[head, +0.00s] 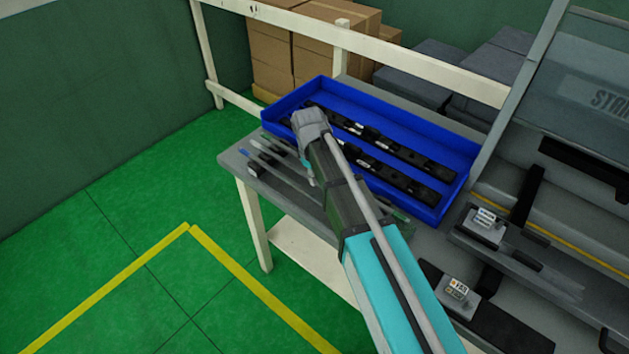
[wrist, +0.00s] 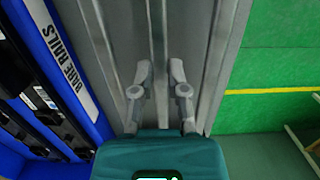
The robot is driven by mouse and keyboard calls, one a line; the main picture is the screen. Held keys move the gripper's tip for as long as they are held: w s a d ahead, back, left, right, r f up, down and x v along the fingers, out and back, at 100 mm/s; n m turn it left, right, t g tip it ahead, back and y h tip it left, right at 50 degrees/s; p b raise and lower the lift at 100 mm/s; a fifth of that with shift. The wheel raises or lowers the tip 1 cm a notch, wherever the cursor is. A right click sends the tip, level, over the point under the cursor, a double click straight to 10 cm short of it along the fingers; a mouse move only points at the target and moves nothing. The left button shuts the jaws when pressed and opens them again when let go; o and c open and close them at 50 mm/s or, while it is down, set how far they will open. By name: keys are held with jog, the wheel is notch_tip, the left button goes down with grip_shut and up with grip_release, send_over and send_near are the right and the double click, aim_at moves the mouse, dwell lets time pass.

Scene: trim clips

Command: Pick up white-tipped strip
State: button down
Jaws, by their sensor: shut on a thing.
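Several thin grey strips (head: 272,172) lie side by side on the left end of the grey table in the head view. Their far-left ends carry small coloured tips, one of them blue (head: 244,152); a pale tip (head: 256,144) sits beside it. In the wrist view my gripper (wrist: 157,75) points down at the table, its two fingers shut on a thin grey strip (wrist: 157,35) running between them. The held strip's tip is out of this view, so its colour cannot be told there.
A blue tray (head: 440,125) with black rails stands right behind the strips; in the wrist view its wall, labelled "BARE RAILS" (wrist: 62,60), is left of the gripper. Labelled fixtures (head: 485,222) stand at the right. Green floor lies open beyond the table's left edge.

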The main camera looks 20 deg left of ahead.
jog(key=shift+r, duration=0.15)
notch_tip(320, 180, up, 2)
jog(key=shift+r+p, duration=0.1)
jog(key=shift+p, duration=1.1)
jog(key=s+d+r+p, duration=0.2)
jog(key=s+r+p, duration=0.8)
jog(key=s, duration=0.4)
jog(key=shift+r+p, duration=0.25)
jog(key=shift+p, duration=0.05)
